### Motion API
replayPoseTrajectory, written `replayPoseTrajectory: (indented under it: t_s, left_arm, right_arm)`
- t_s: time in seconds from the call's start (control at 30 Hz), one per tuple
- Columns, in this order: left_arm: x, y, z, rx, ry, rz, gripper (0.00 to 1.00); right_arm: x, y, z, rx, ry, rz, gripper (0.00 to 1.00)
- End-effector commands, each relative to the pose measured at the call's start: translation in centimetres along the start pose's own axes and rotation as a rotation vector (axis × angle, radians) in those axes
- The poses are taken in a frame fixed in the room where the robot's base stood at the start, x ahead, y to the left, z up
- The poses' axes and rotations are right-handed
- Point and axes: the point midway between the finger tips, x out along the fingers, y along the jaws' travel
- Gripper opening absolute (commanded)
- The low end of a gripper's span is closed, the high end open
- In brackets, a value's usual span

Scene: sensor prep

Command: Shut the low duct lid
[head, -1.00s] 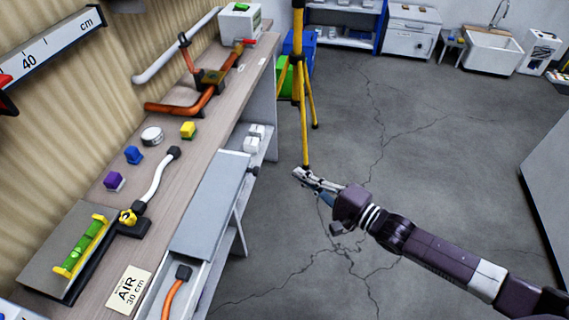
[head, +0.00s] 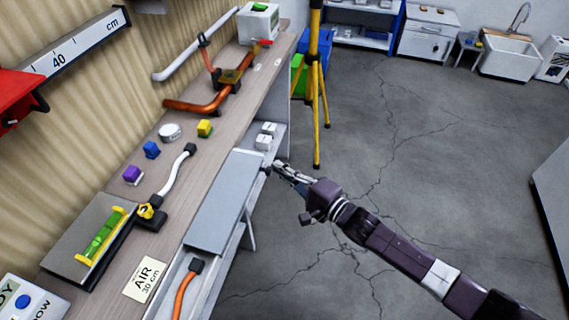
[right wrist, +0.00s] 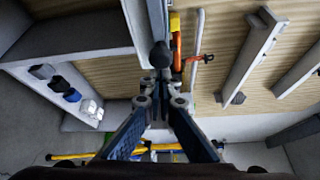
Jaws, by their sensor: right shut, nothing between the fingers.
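The low duct (head: 172,268) runs along the bench's front side. Its flat grey lid (head: 222,205) covers the far part, and the near part is open, with an orange hose (head: 184,288) inside. A small dark knob (head: 266,168) sits at the lid's far end. My right gripper (head: 278,166) is shut and empty, its tips close to the knob. In the right wrist view the dark knob (right wrist: 160,56) shows just beyond the shut fingertips (right wrist: 160,80); I cannot tell whether they touch. My left gripper is out of view.
White blocks (head: 266,135) sit on a lower shelf beyond the lid. A yellow tripod (head: 316,90) stands behind. The floor right of the bench is clear.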

Motion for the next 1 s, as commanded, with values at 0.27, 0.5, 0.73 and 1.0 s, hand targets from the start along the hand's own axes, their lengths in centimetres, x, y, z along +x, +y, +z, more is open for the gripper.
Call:
replayPoseTrajectory:
  t_s: [0.27,0.5,0.73,1.0]
  left_arm:
    - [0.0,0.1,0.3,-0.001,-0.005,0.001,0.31]
    - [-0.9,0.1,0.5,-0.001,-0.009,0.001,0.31]
    - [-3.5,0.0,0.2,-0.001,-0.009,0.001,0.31]
    - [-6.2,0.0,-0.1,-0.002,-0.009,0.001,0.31]
  right_arm:
    - [0.0,0.1,0.1,0.001,0.0,0.0,0.0]
    - [-0.7,0.1,1.4,0.006,-0.001,0.001,0.0]
    - [-3.3,0.6,6.1,0.011,-0.001,0.003,0.0]
    - [-7.4,2.0,13.6,0.01,0.0,0.002,0.0]
